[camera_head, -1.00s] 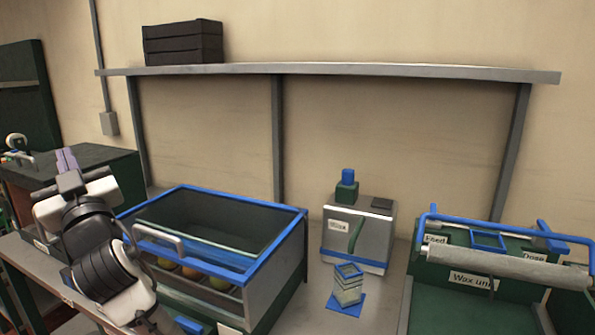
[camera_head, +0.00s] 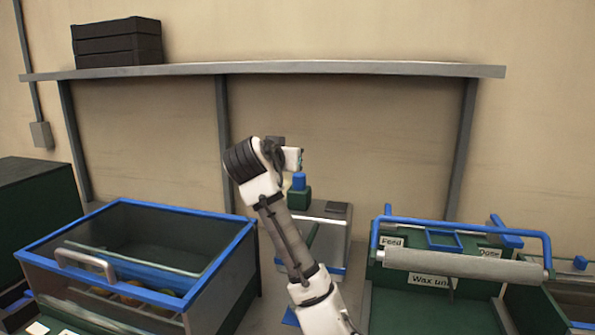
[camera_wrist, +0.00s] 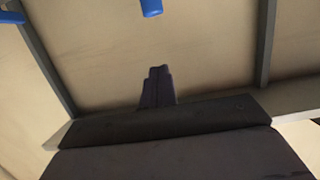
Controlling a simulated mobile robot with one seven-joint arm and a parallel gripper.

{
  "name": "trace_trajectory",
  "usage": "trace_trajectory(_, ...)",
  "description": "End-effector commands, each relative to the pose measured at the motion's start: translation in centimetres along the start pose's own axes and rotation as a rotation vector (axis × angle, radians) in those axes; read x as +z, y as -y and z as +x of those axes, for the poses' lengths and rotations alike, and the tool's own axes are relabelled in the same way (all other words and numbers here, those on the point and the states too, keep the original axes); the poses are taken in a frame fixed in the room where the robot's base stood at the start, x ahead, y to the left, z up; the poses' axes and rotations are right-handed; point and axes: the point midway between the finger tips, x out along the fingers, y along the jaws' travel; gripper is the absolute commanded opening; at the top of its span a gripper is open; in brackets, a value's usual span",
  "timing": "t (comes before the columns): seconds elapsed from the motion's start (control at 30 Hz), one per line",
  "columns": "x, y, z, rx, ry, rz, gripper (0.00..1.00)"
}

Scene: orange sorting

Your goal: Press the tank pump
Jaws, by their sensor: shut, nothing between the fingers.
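The tank (camera_head: 331,240) is a pale metal box on the bench, partly hidden behind my arm in the head view. On its top sits a dark green block (camera_head: 299,199) with the blue pump cap (camera_head: 299,181). A blue piece that looks like the cap shows at the top edge of the wrist view (camera_wrist: 151,7). My gripper (camera_wrist: 158,70) shows as dark fingers held together, empty, apart from the blue piece in that picture. In the head view my wrist is beside and just above the cap; the fingertips are not clear there.
A blue-rimmed glass-sided bin (camera_head: 140,280) stands left of the tank, and the wax unit (camera_head: 430,283) with its roller (camera_head: 465,264) stands right. A shelf (camera_head: 270,68) with black crates (camera_head: 117,42) runs along the wall above. Wall space above the tank is free.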

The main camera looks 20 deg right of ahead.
Motion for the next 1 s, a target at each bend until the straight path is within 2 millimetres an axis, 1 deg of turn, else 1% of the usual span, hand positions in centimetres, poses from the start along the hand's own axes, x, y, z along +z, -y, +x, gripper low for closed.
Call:
trace_trajectory(0.33,0.0,0.0,0.1,0.000,0.001,0.000,0.00)
trace_trajectory(0.47,-0.2,-0.1,1.1,0.002,0.002,-0.001,0.00)
trace_trajectory(0.57,-0.2,-0.1,2.8,0.003,0.002,-0.002,0.00)
trace_trajectory(0.8,-0.4,-0.1,7.9,0.003,0.003,-0.003,0.00)
trace_trajectory(0.93,-0.3,-0.1,10.3,0.003,0.002,-0.002,0.00)
trace_trajectory(1.0,1.3,-0.1,10.5,0.001,0.002,-0.003,0.00)
